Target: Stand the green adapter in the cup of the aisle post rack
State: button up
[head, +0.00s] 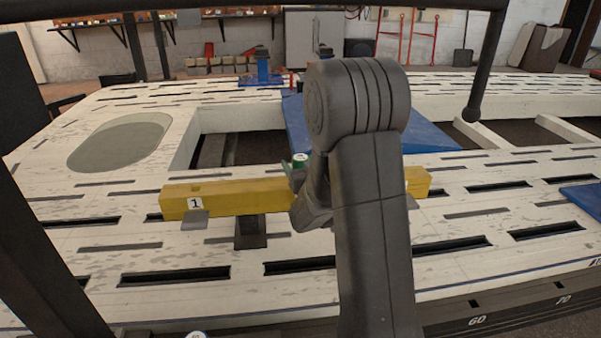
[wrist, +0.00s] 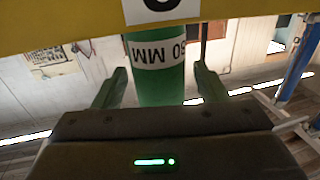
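The green adapter is a cylinder with a white band marked "MM". In the wrist view the green adapter (wrist: 158,88) stands between the two fingers of my gripper (wrist: 161,75). A gap shows on its right side; the left finger looks close to it. In the head view its pale round top (head: 300,158) shows beside my gripper (head: 297,172), just behind the yellow beam; my arm hides much of this spot. I cannot make out which thing is the aisle post rack or its cup.
The yellow beam (head: 240,196) lies across the slotted pale bench (head: 200,250) on dark supports; it crosses the top of the wrist view (wrist: 60,22). A blue sheet (head: 430,138) and a blue post stand (head: 262,68) are farther back. A white round top (head: 196,335) shows at the front edge.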

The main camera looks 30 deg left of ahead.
jog(key=c, duration=1.1)
jog(key=shift+c, duration=0.3)
jog(key=shift+r, duration=0.15)
